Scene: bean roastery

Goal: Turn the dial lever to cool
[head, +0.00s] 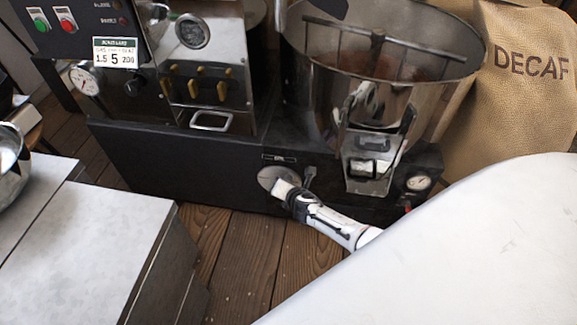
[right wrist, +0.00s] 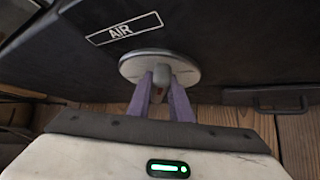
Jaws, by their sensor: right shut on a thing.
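The dial is a round pale metal disc (head: 268,176) low on the roaster's black base. It also shows in the right wrist view (right wrist: 190,68), below a white-framed AIR label (right wrist: 124,28). A short grey lever (right wrist: 161,73) stands out from its middle. My right gripper (head: 287,188) reaches the dial from the lower right. In the right wrist view its two purple fingers (right wrist: 161,88) are closed around the lever, one on each side. The fingers hide part of the lever and disc. I see no cool marking on the dial. My left gripper is not in view.
A cooling drum (head: 440,75) with a metal chute (head: 372,165) stands right of the dial. A small gauge (head: 418,182) is at the base's right end. A DECAF sack (head: 530,100) is at the right, and a grey counter (head: 85,240) at the left. Wooden floor (head: 240,250) lies between.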

